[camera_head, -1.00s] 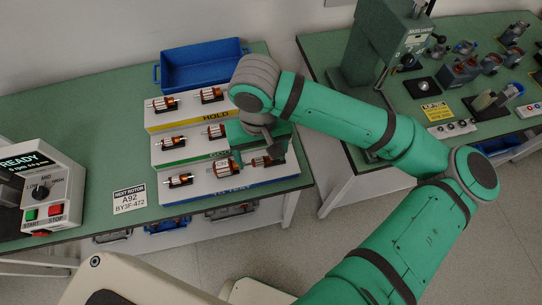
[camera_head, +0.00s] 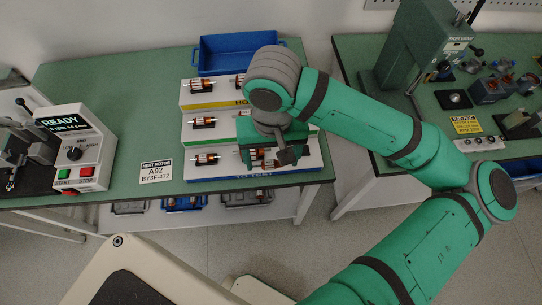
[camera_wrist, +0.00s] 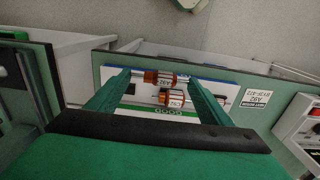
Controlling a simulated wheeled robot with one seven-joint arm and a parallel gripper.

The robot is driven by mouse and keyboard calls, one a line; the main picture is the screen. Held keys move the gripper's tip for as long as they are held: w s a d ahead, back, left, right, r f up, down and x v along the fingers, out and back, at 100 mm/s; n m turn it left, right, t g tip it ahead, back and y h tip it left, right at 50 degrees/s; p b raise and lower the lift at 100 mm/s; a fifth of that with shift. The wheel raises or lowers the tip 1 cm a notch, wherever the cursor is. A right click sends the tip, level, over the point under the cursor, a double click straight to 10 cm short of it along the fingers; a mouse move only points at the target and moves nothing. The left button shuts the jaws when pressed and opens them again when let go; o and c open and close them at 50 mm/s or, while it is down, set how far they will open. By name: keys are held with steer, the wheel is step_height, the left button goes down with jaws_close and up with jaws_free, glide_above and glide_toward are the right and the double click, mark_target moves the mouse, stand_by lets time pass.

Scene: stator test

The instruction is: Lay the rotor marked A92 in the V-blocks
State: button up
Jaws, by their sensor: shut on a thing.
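My gripper (camera_wrist: 160,77) shows in the wrist view with its two fingers on either side of a copper-and-steel rotor (camera_wrist: 163,79), shut on it. Its marking looks like A92 but is small. In the head view my gripper (camera_head: 265,161) is over the right part of the front row of the stepped rack, partly hiding the held rotor. Whether the rotor is clear of the rack I cannot tell. A grey metal fixture (camera_head: 40,151) stands at the far left, beside the READY control box (camera_head: 72,148). The V-blocks cannot be made out clearly there.
The white rack (camera_head: 228,169) has HOLD, GOOD and a blue-edged front row, with other rotors (camera_head: 205,159) on it. A card (camera_head: 156,172) reads A92. A blue bin (camera_head: 245,50) stands behind.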

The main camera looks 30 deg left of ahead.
mark_target(272, 161)
step_height(272, 161, up, 2)
steer(key=shift+d+r, duration=0.1)
steer(key=shift+r, duration=1.25)
